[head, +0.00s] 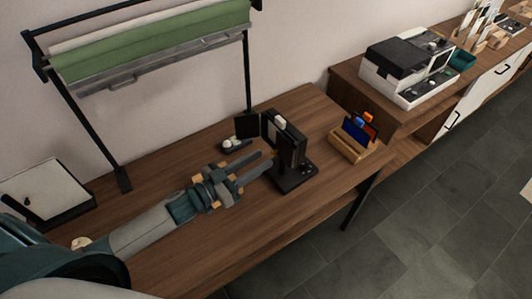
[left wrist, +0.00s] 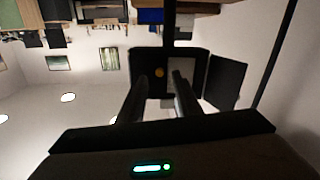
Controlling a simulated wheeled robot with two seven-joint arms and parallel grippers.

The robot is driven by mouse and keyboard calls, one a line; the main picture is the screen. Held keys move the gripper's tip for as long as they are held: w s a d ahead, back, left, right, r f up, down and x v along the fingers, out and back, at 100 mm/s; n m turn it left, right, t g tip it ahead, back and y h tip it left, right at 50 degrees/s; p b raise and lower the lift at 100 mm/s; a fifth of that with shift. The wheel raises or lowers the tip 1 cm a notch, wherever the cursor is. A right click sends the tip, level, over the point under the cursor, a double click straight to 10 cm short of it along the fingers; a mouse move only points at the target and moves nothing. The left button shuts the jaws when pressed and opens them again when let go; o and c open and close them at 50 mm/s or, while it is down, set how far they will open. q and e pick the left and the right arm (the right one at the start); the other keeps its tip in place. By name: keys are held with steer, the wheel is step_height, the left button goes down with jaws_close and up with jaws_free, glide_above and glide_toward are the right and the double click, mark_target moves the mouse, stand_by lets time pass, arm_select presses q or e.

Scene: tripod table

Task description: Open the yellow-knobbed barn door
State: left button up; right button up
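A black lamp-like device (head: 290,142) stands on a dark base on the wooden table. A thin black flap (head: 246,126) sticks out from its left side in the head view; a flap (left wrist: 226,82) also stands out to the right in the left wrist view. My right gripper is not in view.
A small dark tray (head: 237,144) with light items lies behind the gripper. A wooden holder (head: 354,147) with blue and orange items stands right of the device. A black stand with green and white rolls (head: 150,45) rises at the back left. The table's front is clear.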

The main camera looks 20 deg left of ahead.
mark_target(281, 152)
arm_select(q)
steer(key=shift+p+x, duration=0.35)
steer(key=shift+x, duration=1.25)
jaws_close()
